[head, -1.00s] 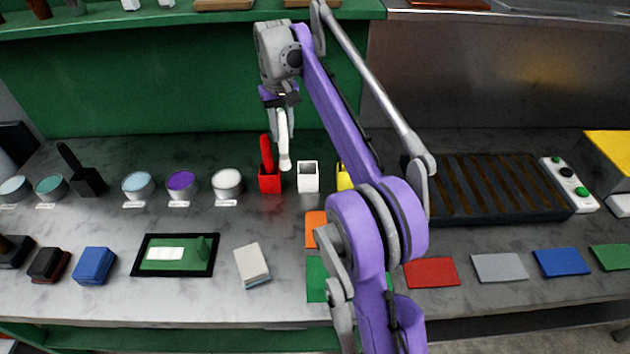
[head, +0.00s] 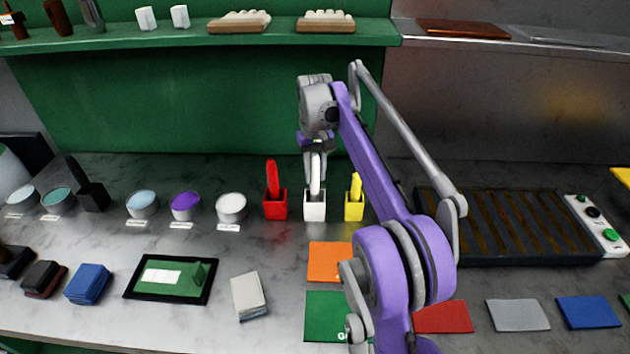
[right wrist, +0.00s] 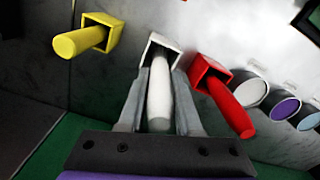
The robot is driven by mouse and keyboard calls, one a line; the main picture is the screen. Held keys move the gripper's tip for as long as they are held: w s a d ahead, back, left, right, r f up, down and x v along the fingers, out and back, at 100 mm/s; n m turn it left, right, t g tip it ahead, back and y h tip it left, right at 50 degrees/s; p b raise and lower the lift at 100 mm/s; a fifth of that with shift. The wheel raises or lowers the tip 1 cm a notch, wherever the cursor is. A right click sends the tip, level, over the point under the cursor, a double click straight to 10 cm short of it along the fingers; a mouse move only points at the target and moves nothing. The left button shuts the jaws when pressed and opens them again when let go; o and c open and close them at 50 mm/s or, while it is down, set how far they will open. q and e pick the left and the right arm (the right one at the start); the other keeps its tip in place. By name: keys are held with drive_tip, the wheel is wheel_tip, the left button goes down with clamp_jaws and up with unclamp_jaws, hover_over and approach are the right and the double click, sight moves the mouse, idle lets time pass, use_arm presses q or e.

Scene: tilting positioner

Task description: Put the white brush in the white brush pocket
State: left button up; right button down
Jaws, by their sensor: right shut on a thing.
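The white brush (head: 316,178) stands upright with its lower end inside the white brush pocket (head: 315,210), a small square white box on the counter. My right gripper (head: 315,168) is above the pocket and shut on the upper part of the brush handle. In the right wrist view the white brush (right wrist: 159,100) lies between the two fingers (right wrist: 159,108) and runs into the mouth of the white pocket (right wrist: 163,46). How deep the brush sits is hidden by the pocket walls. My left gripper is not in view.
A red pocket with a red brush (head: 272,178) stands close on the left, a yellow pocket with a yellow brush (head: 355,188) close on the right. Paint cups (head: 231,208) line the counter farther left. A dark slatted rack (head: 515,222) is at the right.

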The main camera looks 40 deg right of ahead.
drive_tip(key=shift+f, duration=0.95)
drive_tip(key=shift+f, duration=0.15)
drive_tip(key=c, duration=0.6)
unclamp_jaws()
